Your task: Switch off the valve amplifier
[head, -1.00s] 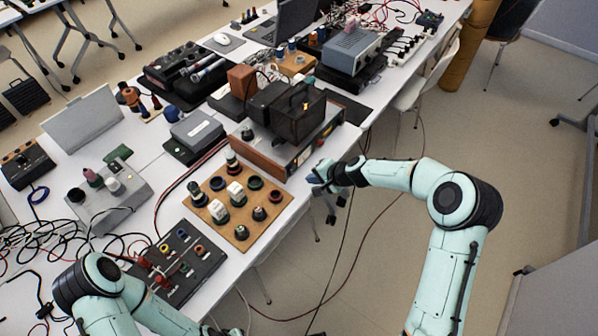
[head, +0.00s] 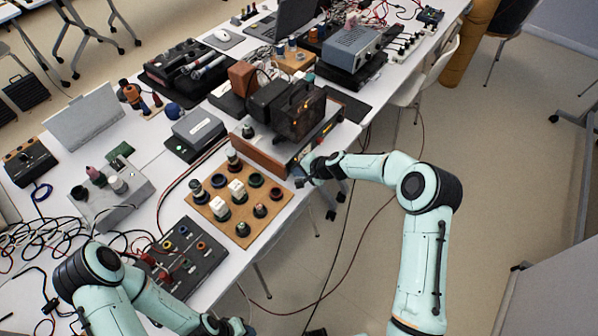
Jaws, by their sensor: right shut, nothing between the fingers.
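The valve amplifier (head: 262,159) has a wooden side, a pale front panel and a black cage on top with a small orange glow inside. It stands near the table's right edge in the head view. My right gripper (head: 306,173) is shut and empty, close to the lower front of the amplifier. I cannot tell whether it touches the panel. The gripper and wrist hide part of the front, and I cannot make out the switch. My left gripper (head: 226,326) shows only partly at the bottom edge, so its jaws are unclear.
A wooden board (head: 217,229) with several knobs and a dark box (head: 200,262) with coloured sockets lie to the left of my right gripper. A grey instrument (head: 350,49) stands farther back. A white chair (head: 437,68) stands beside the table. Open floor is at right.

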